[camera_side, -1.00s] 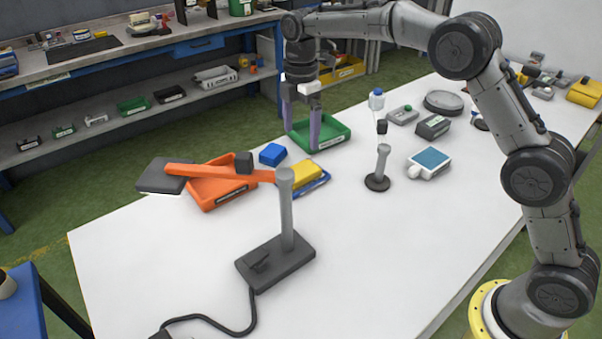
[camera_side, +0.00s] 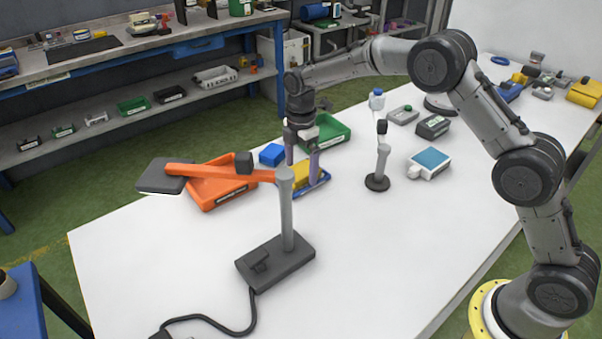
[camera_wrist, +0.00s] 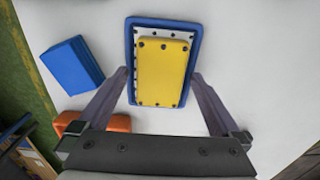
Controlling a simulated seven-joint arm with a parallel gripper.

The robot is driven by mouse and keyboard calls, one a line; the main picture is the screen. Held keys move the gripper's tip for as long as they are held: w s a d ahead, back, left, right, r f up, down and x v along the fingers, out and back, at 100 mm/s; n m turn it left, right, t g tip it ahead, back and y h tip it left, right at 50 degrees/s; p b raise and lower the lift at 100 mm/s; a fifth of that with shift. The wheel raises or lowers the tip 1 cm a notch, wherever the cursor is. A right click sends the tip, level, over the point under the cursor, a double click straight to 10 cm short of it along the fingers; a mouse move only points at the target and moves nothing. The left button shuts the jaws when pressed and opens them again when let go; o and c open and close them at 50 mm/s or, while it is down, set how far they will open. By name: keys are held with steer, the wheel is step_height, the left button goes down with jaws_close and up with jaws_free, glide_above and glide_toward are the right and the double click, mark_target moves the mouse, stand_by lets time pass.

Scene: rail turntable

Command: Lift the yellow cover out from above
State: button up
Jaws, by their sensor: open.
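The yellow cover (camera_wrist: 164,72) is a flat block with dark studs along its edge. It lies in a blue tray (camera_wrist: 131,50) on the white table; in the side view the yellow cover (camera_side: 309,174) is partly hidden by my fingers. My gripper (camera_side: 301,166) is open, pointing down above it. In the wrist view my gripper's fingers (camera_wrist: 162,77) stand apart, one on each side of the cover's near part, and nothing is between them that I can see gripped. Whether a finger touches the cover or tray cannot be told.
A blue block (camera_side: 272,154) lies left of the tray. An orange bin (camera_side: 211,199) stands further left, under an orange arm (camera_side: 215,173) on a grey post (camera_side: 287,212). A green bin (camera_side: 334,137) is behind. A small dark-based post (camera_side: 382,167) stands to the right.

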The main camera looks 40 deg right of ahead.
steer(key=shift+r, duration=0.1)
jaws_close()
stand_by(0.4)
